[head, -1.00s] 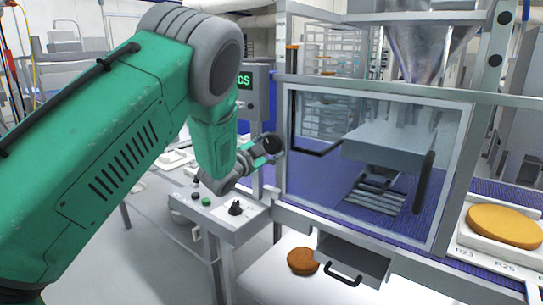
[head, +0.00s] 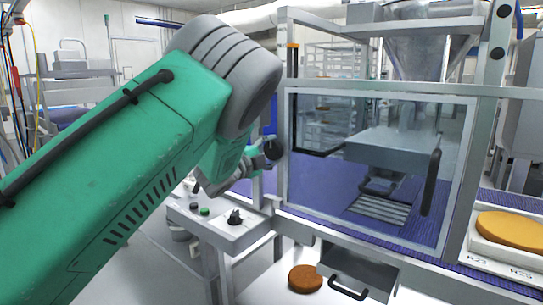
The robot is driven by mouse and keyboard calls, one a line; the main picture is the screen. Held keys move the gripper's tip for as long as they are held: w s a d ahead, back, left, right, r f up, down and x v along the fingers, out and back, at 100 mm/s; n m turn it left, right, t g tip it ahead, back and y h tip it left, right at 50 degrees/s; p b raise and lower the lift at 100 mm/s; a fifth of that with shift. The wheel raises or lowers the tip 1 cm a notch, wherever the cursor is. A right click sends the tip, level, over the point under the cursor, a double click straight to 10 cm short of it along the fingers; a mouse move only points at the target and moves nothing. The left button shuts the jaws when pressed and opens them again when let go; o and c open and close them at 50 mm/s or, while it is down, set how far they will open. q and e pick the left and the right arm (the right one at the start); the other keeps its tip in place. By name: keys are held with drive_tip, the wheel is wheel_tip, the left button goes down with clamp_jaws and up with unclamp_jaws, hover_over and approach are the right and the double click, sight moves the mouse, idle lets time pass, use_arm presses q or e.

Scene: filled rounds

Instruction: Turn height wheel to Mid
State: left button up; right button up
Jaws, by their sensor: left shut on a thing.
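My left gripper (head: 262,158) reaches in behind my green arm, at the left side post of the glazed machine. It is shut on a dark round knob, the height wheel (head: 273,149), at the machine's left edge. My own wrist and forearm hide part of the gripper and the area behind it. The wheel's markings and any Mid label cannot be made out. My right gripper is not in view.
A control box (head: 222,236) with a black knob and buttons stands below the gripper. The glazed door (head: 375,165) has a dark handle. A drawer (head: 357,272) sits below, beside a brown round (head: 306,278). A tray (head: 500,252) holds an orange round (head: 513,229).

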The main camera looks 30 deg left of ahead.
use_arm(q)
drive_tip(key=shift+f, duration=0.1)
idle(0.3)
drive_tip(key=o, duration=1.2)
drive_tip(key=shift+w+d, duration=0.1)
drive_tip(key=s, duration=0.8)
drive_tip(key=s+a+f, duration=0.1)
drive_tip(key=s, duration=0.3)
